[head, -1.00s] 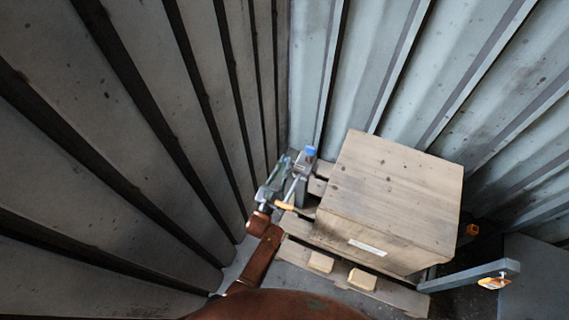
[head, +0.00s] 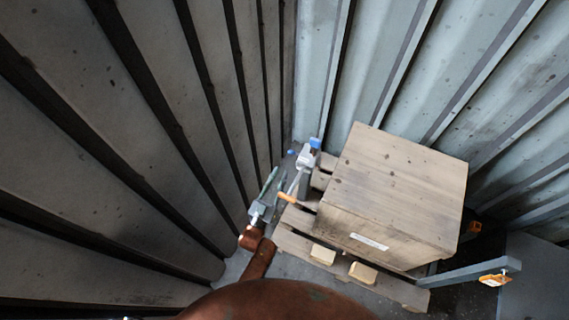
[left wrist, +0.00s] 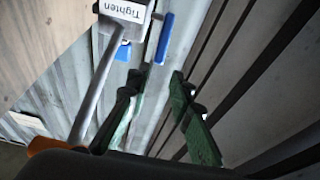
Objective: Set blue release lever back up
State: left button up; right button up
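A grey device (head: 305,160) with a long rod and an orange grip (head: 287,197) stands at the pallet's left side in the head view. In the left wrist view its head (left wrist: 122,10) carries a "Tighten" label. A slim blue lever (left wrist: 165,38) shows beside that head, and a small blue spot (head: 291,152) in the head view appears to be it. Another blue part (left wrist: 124,50) sits below the label. My left gripper (head: 277,178) has its green fingers (left wrist: 157,90) spread, empty, short of the blue lever. My right gripper is not in view.
A large wooden crate (head: 390,190) sits on a pallet (head: 290,243) right of the device. Corrugated walls rise close at left (head: 130,150) and behind (head: 380,60). A grey bar (head: 470,272) with an orange tag sticks out at the lower right.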

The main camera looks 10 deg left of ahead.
aim_at(295, 154)
pick_arm(q)
jog(key=shift+v, duration=1.55)
jog(key=shift+c, duration=0.3)
